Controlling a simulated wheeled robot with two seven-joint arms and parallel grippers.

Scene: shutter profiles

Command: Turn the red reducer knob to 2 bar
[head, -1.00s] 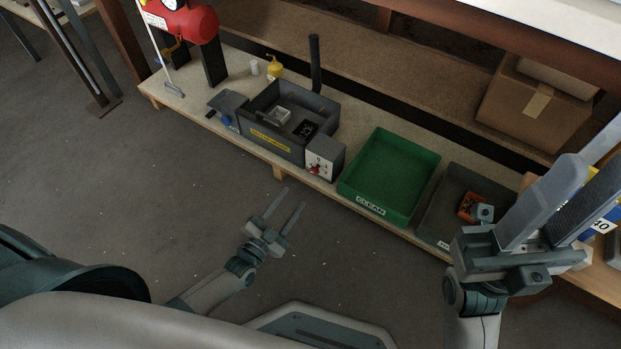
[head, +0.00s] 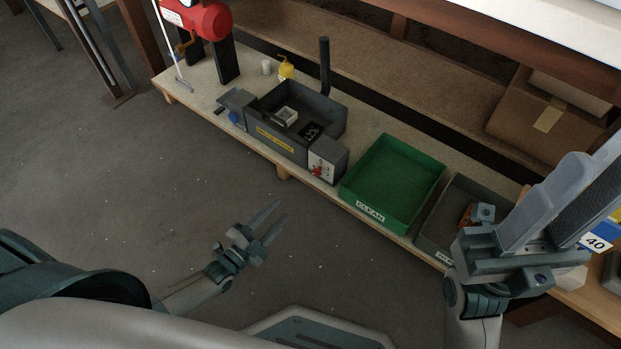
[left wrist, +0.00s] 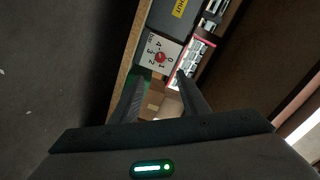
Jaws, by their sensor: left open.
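The red reducer knob (head: 317,171) sits on the white dial face of a small grey box at the right end of the grey washing tray. In the left wrist view the knob (left wrist: 160,57) is at the centre of a white plate with the numbers 0 to 4. Its pointer is too small to read. My left gripper (head: 281,210) is open and empty over the floor, in front of the bench and apart from the knob. In the wrist view its fingers point toward the dial. My right gripper (head: 570,185) is large at the right, its jaw gap unclear.
A green CLEAN crate (head: 347,193) stands right of the dial box. A darker tray (head: 432,232) with small parts is beyond it. The grey tray (head: 263,125) has a dark upright post behind it. A red tank (head: 208,20) stands at the far left. The floor before the bench is clear.

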